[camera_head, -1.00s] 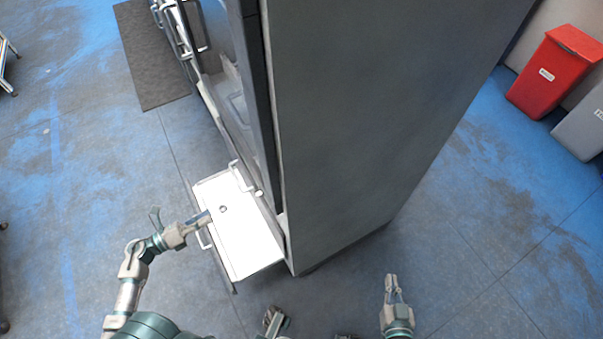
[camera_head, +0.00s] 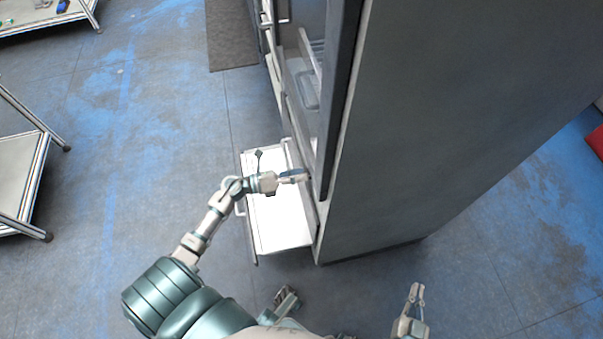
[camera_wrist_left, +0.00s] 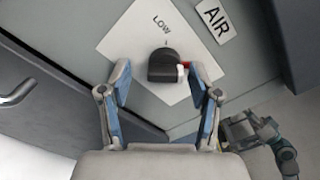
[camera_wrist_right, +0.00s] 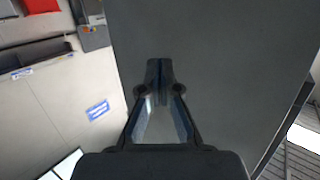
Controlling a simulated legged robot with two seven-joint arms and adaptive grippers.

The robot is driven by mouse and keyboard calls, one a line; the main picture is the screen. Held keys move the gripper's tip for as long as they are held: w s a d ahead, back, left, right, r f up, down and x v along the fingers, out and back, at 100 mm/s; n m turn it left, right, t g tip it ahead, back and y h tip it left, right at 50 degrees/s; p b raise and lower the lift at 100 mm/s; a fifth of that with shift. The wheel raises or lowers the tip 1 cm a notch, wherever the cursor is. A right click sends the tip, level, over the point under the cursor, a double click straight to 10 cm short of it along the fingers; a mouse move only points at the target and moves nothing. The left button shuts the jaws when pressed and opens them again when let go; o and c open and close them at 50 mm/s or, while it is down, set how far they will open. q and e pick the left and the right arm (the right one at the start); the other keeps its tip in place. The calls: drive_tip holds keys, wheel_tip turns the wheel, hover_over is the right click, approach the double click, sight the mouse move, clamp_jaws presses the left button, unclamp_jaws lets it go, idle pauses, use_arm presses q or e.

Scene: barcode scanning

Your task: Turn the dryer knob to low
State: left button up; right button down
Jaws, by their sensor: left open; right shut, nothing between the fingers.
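The dryer knob (camera_wrist_left: 163,66) is dark and rounded, on a white plate in the left wrist view. A red mark and a small white tab show at its right side. The word LOW (camera_wrist_left: 161,20) is printed above it, with a short tick below the word. My left gripper (camera_wrist_left: 158,78) is open, its blue-padded fingertips on either side of the knob; contact cannot be told. In the head view my left gripper (camera_head: 302,175) is at the front of the tall grey cabinet (camera_head: 430,130), where the knob is hidden. My right gripper (camera_head: 416,292) is shut and empty, apart from the cabinet.
An open white drawer or door (camera_head: 280,222) juts out low under my left forearm. An AIR label (camera_wrist_left: 214,18) is right of the knob plate, and a curved metal handle (camera_wrist_left: 18,92) is at the left. Shelved carts (camera_head: 22,180) stand at the far left. Open floor lies between.

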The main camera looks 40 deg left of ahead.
use_arm(q)
drive_tip(key=shift+w+d, duration=0.25)
drive_tip(key=shift+d, duration=0.1)
drive_tip(key=shift+d+r, duration=0.1)
drive_tip(key=shift+d, duration=0.05)
use_arm(e)
drive_tip(key=shift+d+r, duration=0.1)
drive_tip(key=shift+d, duration=0.1)
use_arm(q)
drive_tip(key=c, duration=1.1)
